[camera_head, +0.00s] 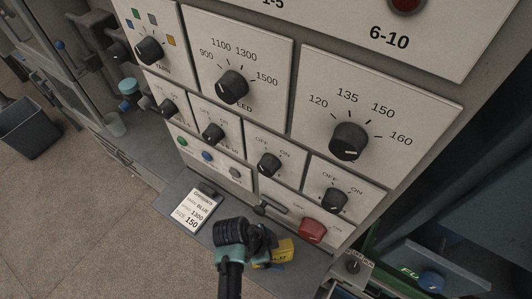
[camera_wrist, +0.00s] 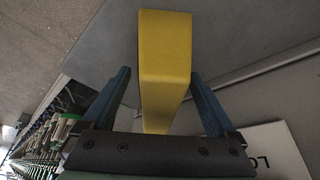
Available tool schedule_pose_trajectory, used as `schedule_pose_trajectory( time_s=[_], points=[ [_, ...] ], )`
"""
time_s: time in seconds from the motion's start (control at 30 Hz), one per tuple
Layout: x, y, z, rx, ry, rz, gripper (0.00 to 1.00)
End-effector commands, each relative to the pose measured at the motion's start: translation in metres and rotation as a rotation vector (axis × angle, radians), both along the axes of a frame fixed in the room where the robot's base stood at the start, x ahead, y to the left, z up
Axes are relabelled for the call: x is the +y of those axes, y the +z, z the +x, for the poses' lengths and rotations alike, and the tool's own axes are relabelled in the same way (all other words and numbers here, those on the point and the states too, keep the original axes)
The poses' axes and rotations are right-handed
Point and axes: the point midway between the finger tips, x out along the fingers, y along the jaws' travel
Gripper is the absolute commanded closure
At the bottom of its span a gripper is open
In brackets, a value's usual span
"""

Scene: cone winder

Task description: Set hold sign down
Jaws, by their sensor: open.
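The yellow hold sign (camera_head: 285,250) is at the grey ledge below the control panel, partly hidden behind my gripper; small dark lettering shows on it. In the wrist view the sign (camera_wrist: 165,62) stands out as a yellow wedge-like block between my two blue fingers. My gripper (camera_wrist: 160,74) is open, with a visible gap on the left of the sign and a narrower one on the right. In the head view my gripper (camera_head: 270,264) is low over the ledge. Whether the sign's base touches the ledge is hard to tell.
A white order card (camera_head: 193,210) lies on the ledge (camera_head: 188,252) left of my gripper. A red switch (camera_head: 312,230) and a small lever (camera_head: 268,207) are close above. The panel with several black knobs (camera_head: 349,141) rises behind. A dark bin (camera_head: 30,127) stands on the floor.

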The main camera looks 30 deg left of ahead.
Motion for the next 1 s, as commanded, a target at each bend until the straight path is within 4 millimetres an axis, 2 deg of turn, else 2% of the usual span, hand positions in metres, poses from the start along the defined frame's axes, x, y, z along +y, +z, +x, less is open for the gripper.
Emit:
schedule_pose_trajectory(
  time_s=[0.4, 0.6, 0.77, 1.0],
  points=[
    [0.022, 0.069, -0.020, -0.002, 0.000, 0.002, 0.08],
    [0.029, 0.095, -0.027, -0.001, 0.001, 0.001, 0.08],
    [0.031, 0.103, -0.030, 0.001, 0.000, -0.001, 0.08],
    [0.031, 0.104, -0.030, 0.002, -0.001, -0.001, 0.08]
  ],
)
